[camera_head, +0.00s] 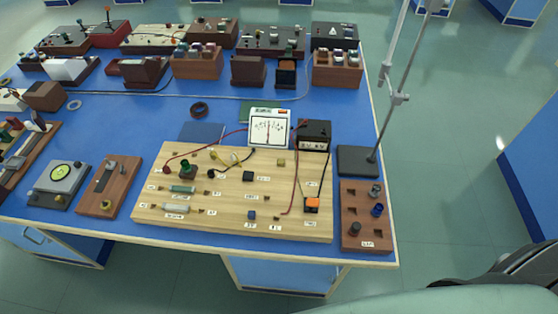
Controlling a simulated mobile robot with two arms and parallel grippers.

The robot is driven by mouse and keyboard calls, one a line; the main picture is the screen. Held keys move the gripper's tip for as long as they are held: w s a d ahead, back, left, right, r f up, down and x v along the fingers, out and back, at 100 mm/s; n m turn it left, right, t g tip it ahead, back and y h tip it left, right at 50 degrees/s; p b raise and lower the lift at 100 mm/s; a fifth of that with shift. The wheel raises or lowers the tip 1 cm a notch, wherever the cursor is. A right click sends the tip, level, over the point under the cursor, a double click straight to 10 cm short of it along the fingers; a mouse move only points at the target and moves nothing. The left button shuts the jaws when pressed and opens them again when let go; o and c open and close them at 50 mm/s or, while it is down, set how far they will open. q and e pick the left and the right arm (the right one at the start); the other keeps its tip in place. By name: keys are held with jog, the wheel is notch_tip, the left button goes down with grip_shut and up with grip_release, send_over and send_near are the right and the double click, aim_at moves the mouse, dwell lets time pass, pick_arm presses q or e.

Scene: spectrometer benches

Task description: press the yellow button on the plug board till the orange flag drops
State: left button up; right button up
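The pale wooden plug board (225,222) lies on the blue bench top near its front edge. A small yellowish square piece (281,162) sits near the board's back right; it may be the yellow button, but it is too small to be sure. An orange piece (312,201) sits on a dark block at the board's right side, with a wire running near it. I cannot tell whether it is the flag or whether it is raised. Neither of my grippers is in view.
A white-faced meter (269,127) and a black box (314,134) stand behind the board. A retort stand base (358,160) and a brown block with knobs (354,236) are to its right. Brown-based devices (97,205) stand left. Wires cross the board. Several instruments fill the back.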

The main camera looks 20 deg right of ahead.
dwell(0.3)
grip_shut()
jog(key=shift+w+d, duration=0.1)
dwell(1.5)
